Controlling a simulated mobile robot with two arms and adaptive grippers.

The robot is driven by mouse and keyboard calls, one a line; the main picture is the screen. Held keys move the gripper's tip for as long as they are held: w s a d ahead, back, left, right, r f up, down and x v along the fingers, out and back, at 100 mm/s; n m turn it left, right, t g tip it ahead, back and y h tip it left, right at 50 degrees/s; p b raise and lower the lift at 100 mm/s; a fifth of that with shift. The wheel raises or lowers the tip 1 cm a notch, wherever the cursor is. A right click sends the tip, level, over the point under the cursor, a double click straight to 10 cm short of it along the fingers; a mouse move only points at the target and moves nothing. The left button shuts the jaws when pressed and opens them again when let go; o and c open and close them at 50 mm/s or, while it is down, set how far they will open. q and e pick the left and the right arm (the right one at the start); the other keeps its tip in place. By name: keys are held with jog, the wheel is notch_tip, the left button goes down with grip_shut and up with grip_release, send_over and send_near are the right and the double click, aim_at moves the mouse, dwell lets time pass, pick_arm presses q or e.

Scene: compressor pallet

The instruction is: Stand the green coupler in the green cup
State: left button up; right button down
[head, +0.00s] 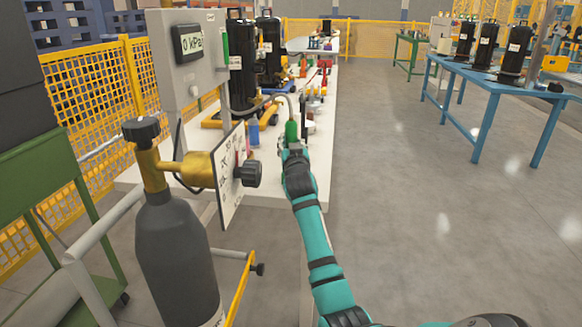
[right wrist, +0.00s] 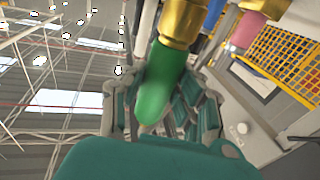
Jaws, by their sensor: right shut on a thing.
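The green coupler (head: 291,131) stands roughly upright above my right gripper (head: 293,150), over the white table. In the right wrist view the green coupler (right wrist: 158,90) shows a green body and a brass part. There my right gripper (right wrist: 165,112) has its fingers on both sides of the green body, shut on it. I cannot pick out the green cup in either view; it may be hidden or too small to tell. My left gripper is not in view.
A blue piece (head: 253,132) stands on the white table (head: 318,150) left of my right gripper. A grey gas cylinder (head: 175,255) with a brass valve and a white panel (head: 231,172) stand close on the left. Open floor (head: 410,220) lies to the right.

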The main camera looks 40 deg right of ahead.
jog(key=shift+f, duration=0.8)
notch_tip(320, 180, down, 4)
jog(key=shift+f+b, duration=0.15)
jog(key=shift+b, duration=0.6)
jog(key=c, duration=1)
grip_release()
